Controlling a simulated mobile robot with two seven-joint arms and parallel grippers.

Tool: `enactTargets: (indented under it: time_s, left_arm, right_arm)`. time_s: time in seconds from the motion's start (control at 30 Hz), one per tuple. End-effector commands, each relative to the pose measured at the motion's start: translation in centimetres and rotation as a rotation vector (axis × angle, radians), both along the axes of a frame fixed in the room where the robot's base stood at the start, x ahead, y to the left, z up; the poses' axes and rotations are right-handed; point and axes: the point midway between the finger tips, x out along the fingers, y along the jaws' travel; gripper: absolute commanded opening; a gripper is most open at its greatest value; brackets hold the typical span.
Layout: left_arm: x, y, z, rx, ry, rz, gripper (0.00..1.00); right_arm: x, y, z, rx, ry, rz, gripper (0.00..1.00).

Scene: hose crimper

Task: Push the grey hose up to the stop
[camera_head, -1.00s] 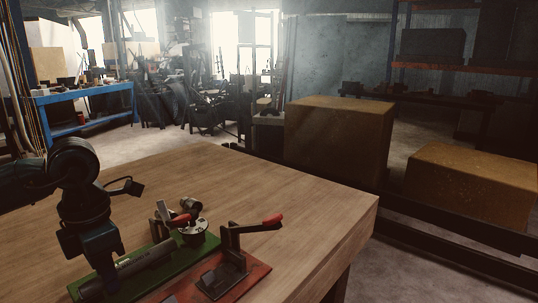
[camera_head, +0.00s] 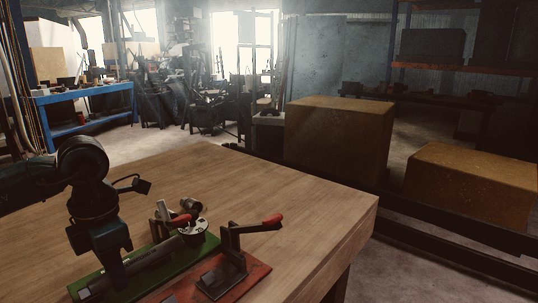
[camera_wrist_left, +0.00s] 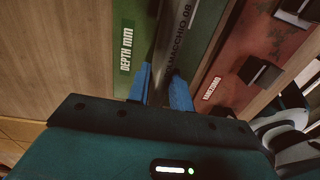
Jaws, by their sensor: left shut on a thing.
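The grey hose (camera_head: 156,253) lies lengthwise along a green base (camera_head: 181,262) on the wooden table. Its far end is close to a round metal fitting (camera_head: 197,232) and a red-handled clamp (camera_head: 177,221). My left gripper (camera_head: 118,284) points down over the hose's near part and is shut on it. In the left wrist view, the hose (camera_wrist_left: 161,55) runs between the blue fingertips (camera_wrist_left: 160,92), beside a "DEPTH mm" label (camera_wrist_left: 126,48). I cannot tell whether the hose touches a stop. My right gripper is not in view.
A red base (camera_head: 250,279) with another red-handled clamp (camera_head: 232,242) stands just right of the green base. The wooden table (camera_head: 290,210) is clear behind and to the right. Brown boxes (camera_head: 338,140) stand beyond the table edge.

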Motion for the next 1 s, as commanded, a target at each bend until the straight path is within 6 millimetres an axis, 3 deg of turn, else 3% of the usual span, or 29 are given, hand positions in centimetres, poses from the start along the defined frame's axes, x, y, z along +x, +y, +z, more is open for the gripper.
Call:
enactTargets:
  time_s: [0.8,0.83,1.0]
  left_arm:
    - [1.2,-1.0,0.0,-0.001,-0.001,0.000,0.05]
    - [1.2,-1.0,0.0,-0.001,-0.002,0.000,0.24]
    - [1.2,-1.0,0.0,-0.001,-0.001,0.000,0.38]
  right_arm:
    - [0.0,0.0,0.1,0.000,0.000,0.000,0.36]
    - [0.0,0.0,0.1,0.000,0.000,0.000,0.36]
    - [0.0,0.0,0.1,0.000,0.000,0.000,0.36]
